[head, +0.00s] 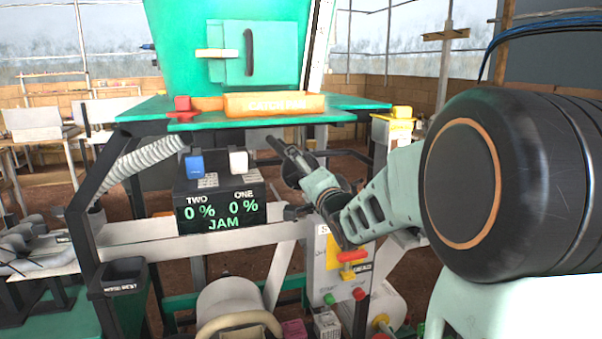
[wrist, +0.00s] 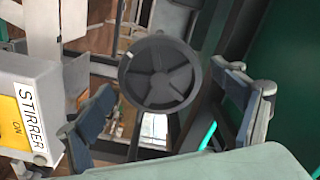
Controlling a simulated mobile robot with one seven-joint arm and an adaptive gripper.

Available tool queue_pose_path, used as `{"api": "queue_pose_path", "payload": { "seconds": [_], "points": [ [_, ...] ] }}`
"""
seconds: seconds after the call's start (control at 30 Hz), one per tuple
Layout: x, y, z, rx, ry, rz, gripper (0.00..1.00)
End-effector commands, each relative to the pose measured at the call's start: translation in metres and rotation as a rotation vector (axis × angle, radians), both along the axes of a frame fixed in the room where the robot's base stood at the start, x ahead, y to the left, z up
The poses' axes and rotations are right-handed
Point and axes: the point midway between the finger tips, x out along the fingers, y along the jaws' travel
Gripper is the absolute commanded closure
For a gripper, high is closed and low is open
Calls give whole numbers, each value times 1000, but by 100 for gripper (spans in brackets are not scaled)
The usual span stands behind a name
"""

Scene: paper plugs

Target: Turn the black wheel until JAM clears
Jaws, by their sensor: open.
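The black wheel (wrist: 160,73) is round and spoked in the wrist view, framed between the fingers of my gripper (wrist: 166,88). My gripper is open, one finger on each side of it in the picture. I cannot tell whether a finger touches the wheel or how far away it is. In the head view my gripper (head: 308,176) is at the right of the black display box (head: 222,222), and the wheel there is hard to separate from it. The display reads TWO 0 %, ONE 0 %, with JAM lit in green below.
A blue block (head: 195,167) and a white block (head: 238,161) stand on the display box. The grey STIRRER box (wrist: 30,75) is close by the left finger. A green shelf (head: 355,103) with an orange CATCH PAN (head: 275,105) is above. Dark frame bars run behind the wheel.

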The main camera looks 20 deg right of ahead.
Motion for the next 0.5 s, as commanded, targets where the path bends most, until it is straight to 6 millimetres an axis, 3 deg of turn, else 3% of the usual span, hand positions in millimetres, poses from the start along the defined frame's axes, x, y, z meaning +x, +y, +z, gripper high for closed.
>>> {"api": "queue_pose_path", "payload": {
  "seconds": [0.23, 0.5],
  "points": [
    [-3, 0, 0, 0, 1, 0, 13],
    [-21, 0, 1, -1, 0, 1, 13]
  ]
}}
